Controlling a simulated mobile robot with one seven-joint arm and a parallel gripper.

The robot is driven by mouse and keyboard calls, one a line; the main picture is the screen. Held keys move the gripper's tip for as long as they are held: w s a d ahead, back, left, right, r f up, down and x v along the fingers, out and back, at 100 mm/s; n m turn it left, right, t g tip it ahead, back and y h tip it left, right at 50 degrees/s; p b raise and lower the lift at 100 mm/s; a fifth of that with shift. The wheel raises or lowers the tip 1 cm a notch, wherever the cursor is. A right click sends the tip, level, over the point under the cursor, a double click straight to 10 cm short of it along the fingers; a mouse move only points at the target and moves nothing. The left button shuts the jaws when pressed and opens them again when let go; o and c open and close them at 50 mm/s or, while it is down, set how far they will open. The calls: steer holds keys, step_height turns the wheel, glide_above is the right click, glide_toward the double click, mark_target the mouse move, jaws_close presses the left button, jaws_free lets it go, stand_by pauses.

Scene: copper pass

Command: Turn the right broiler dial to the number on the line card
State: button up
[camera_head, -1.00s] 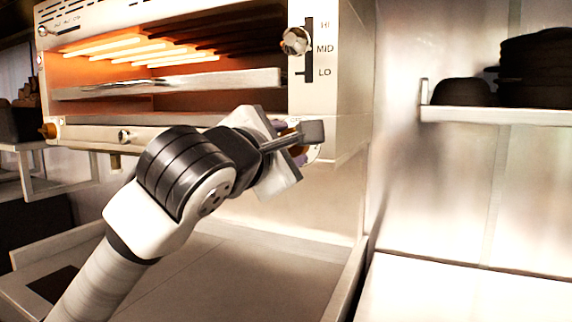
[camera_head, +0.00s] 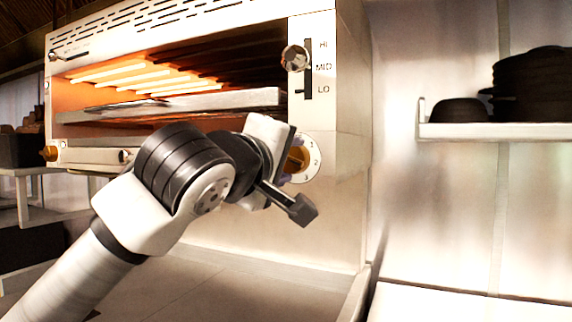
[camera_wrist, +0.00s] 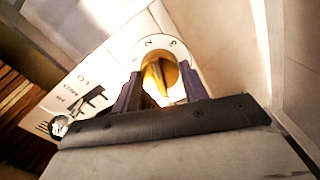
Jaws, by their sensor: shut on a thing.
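The right broiler dial (camera_head: 297,160) is a brass knob on a round white number plate at the broiler's lower right front corner. In the wrist view the knob (camera_wrist: 160,75) sits between my purple fingertips, and the plate shows a 3 and what looks like a sideways 2 near its upper edge. My gripper (camera_head: 287,173) is shut on the dial, one finger on each side of the knob. I see no line card in these views.
The broiler (camera_head: 345,110) glows inside around a pulled rack. A HI/MID/LO slider knob (camera_head: 295,58) sits above the dial. Another brass knob (camera_head: 49,153) is at the far left. A wall shelf (camera_head: 480,131) with dark bowls is at right.

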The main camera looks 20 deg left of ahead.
steer(key=shift+m, duration=3.9)
steer(key=o, duration=1)
steer(key=shift+s, duration=0.15)
